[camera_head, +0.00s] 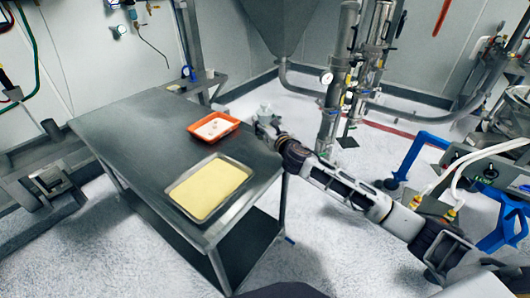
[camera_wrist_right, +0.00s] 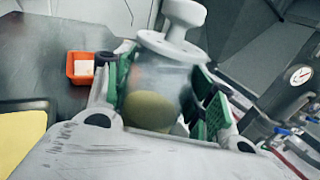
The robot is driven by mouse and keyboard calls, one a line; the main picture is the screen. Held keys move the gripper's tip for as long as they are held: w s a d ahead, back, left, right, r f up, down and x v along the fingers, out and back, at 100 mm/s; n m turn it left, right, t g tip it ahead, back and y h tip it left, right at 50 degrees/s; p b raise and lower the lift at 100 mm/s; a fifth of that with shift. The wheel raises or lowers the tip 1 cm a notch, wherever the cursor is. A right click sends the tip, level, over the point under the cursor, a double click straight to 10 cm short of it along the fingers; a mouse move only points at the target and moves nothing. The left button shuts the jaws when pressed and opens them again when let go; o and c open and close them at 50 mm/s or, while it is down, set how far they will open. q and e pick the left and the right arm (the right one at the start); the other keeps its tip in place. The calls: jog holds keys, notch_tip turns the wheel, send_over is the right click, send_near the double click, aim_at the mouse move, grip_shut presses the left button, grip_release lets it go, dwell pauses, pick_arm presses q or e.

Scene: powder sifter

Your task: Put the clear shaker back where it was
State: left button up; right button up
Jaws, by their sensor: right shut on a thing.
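The clear shaker (camera_wrist_right: 160,85) is a see-through cup with a white knobbed lid and a yellowish mass low inside. My right gripper (camera_wrist_right: 161,100) is shut on it, with green-padded fingers on both sides. In the head view the right gripper (camera_head: 266,122) is at the table's right edge, to the right of the orange tray, and the shaker (camera_head: 264,109) shows small and pale at its tip. Whether the shaker's base touches anything is hidden. My left gripper is not in view.
On the dark metal table (camera_head: 130,125) are an orange tray (camera_head: 228,132) with white contents and a metal tray (camera_head: 184,209) of yellow powder. The table's left part is clear. Steel pipes (camera_head: 335,100) and a hopper (camera_head: 283,25) stand behind and right of the gripper.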

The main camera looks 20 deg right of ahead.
notch_tip(320, 180, down, 5)
jog(key=shift+f+b, duration=0.15)
jog(key=shift+b, duration=0.45)
jog(key=shift+f, duration=0.3)
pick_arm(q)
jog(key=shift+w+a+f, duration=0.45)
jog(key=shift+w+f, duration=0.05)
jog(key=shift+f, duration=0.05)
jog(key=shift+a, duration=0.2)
